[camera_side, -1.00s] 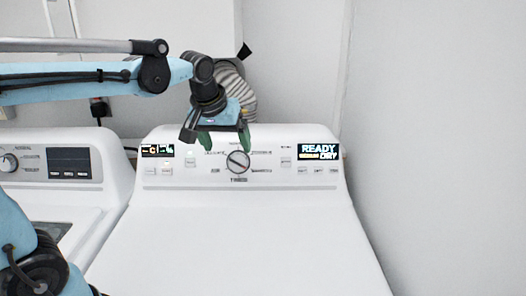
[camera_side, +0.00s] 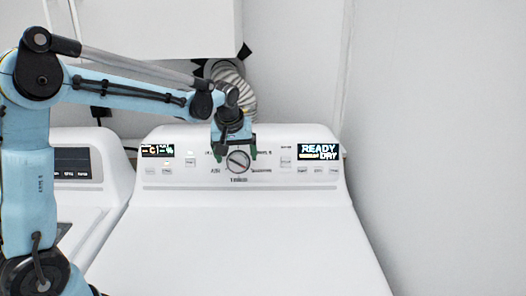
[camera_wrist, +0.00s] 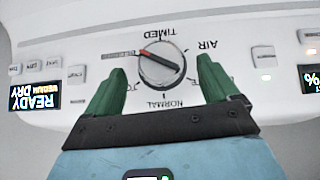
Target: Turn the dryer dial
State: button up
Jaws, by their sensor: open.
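The dryer dial (camera_side: 238,162) is a round silver knob with a dark-edged bar across it, in the middle of the dryer's control panel. In the wrist view the dial (camera_wrist: 161,64) shows a red mark at one end of its bar, toward the upper left. My gripper (camera_side: 236,154) is at the panel, with one green finger on each side of the dial's upper part. In the wrist view my gripper (camera_wrist: 158,80) is open, its fingers straddling the dial with a visible gap on both sides. Part of the printed labels around the dial is hidden by the gripper.
The white dryer (camera_side: 240,240) has a clear flat top. Its display (camera_side: 319,152) reads READY DRY, and another display (camera_side: 157,151) is at the left. A washer (camera_side: 85,180) stands at left. A vent hose (camera_side: 236,85) hangs behind; a wall (camera_side: 440,140) is at right.

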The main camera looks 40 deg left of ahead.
aim_at(239, 162)
jog(key=shift+x, duration=1.4)
jog(key=c, duration=1.1)
jog(key=shift+o, duration=0.2)
jog(key=m+g+y, duration=0.1)
jog(key=y, duration=0.1)
jog(key=m+g+y, duration=0.1)
jog(key=m+g, duration=0.1)
jog(key=shift+w+d+m+y, duration=0.2)
jog(key=shift+d+m+y, duration=0.1)
jog(key=shift+d+y, duration=0.1)
jog(key=m+y, duration=0.1)
jog(key=m+g+y, duration=0.1)
jog(key=m+y, duration=0.1)
jog(key=shift+d+f+g+y, duration=0.1)
jog(key=shift+f+g+y, duration=0.15)
jog(key=shift+g+y, duration=0.05)
